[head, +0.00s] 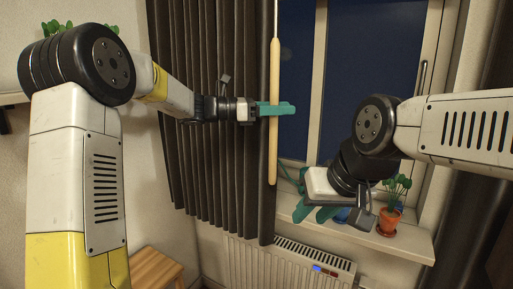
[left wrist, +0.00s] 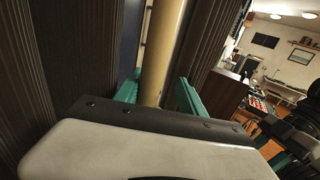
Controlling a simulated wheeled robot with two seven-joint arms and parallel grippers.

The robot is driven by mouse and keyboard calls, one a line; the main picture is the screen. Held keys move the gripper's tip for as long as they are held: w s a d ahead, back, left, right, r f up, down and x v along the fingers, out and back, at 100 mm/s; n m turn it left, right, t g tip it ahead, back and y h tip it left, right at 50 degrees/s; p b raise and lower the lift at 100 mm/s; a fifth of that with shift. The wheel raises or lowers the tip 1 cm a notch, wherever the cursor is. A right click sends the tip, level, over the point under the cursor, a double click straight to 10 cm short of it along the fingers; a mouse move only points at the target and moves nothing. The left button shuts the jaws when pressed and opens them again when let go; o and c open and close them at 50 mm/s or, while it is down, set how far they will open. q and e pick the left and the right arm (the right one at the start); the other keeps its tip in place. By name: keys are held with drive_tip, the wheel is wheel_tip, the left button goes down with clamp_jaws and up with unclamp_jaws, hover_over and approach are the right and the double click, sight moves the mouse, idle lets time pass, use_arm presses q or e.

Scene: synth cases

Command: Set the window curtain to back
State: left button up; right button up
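The dark pleated curtain (head: 205,60) hangs at the left side of the window (head: 370,60). A pale wooden rod (head: 274,75) hangs upright in front of the curtain's right edge. My left gripper (head: 284,108) is at the rod's middle, with teal fingers around it. In the left wrist view the rod (left wrist: 165,45) stands between the two fingers (left wrist: 158,95), with a visible gap on its right side, so the gripper looks open. My right gripper (head: 293,192) is lower, in front of the window sill, its teal fingers apart and empty.
Potted plants, one in an orange pot (head: 389,221), stand on the window sill (head: 405,243) beside my right gripper. A white radiator (head: 280,262) is below. A wooden stool (head: 155,268) stands at lower left. Another dark curtain (head: 465,215) hangs at the right.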

use_arm(q)
drive_tip(key=s+d, duration=0.1)
drive_tip(key=d, duration=0.1)
drive_tip(key=s+d, duration=0.2)
drive_tip(key=shift+s+d, duration=0.2)
drive_tip(key=shift+d, duration=0.15)
drive_tip(key=shift+o, duration=0.8)
drive_tip(key=a, duration=0.8)
drive_tip(key=s, duration=0.1)
drive_tip(key=s+f+m+y, duration=0.1)
drive_tip(key=s+m, duration=0.1)
drive_tip(key=s, duration=0.1)
drive_tip(key=shift+a+f+y, duration=0.25)
drive_tip(key=shift+a+y, duration=0.15)
drive_tip(key=shift+c, duration=0.8)
drive_tip(key=s+a+f+m+y, duration=0.3)
drive_tip(key=s+f+m+y, duration=0.1)
drive_tip(key=s+f, duration=0.1)
drive_tip(key=shift+s+a, duration=0.35)
drive_tip(key=shift+s, duration=0.55)
